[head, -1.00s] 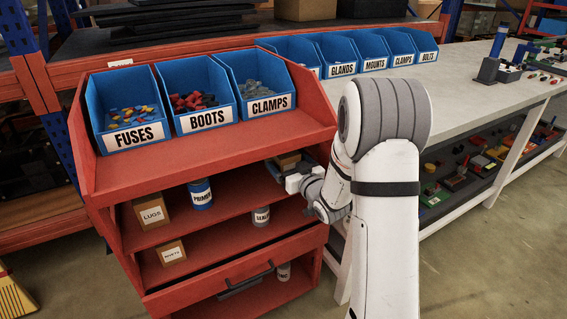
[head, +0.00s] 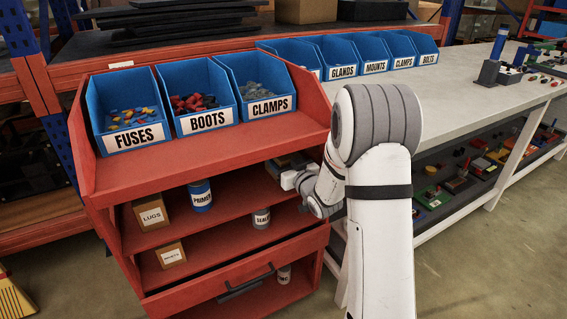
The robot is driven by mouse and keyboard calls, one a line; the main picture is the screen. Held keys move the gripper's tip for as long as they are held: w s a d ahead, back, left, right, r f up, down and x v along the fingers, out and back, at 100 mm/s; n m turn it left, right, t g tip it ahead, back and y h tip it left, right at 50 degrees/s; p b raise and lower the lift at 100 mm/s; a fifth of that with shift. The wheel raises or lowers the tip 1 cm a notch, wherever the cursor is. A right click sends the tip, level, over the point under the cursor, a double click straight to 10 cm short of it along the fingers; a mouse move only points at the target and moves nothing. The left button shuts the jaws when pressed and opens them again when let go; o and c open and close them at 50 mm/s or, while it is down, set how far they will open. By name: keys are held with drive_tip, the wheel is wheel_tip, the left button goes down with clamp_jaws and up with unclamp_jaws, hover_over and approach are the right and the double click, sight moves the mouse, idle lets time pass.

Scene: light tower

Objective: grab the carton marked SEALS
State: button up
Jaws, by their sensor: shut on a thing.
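My gripper (head: 283,169) is inside the right end of the cart's upper shelf, under the red top. It is shut on a brown carton (head: 287,160), which shows only as a small shaded patch just beyond the white hand. The carton's label is hidden, so I cannot read SEALS on it. My arm covers the right edge of the shelf opening.
The upper shelf (head: 232,207) also holds a LUGS carton (head: 151,213) and a PRIMER can (head: 201,196). Below are another small carton (head: 170,254) and a grey can (head: 261,218). Blue FUSES (head: 134,137), BOOTS (head: 206,122) and CLAMPS (head: 267,106) bins stand above. A white-framed bench (head: 465,95) is at right.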

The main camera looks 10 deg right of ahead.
drive_tip(key=c, duration=0.3)
drive_tip(key=shift+r, duration=0.1)
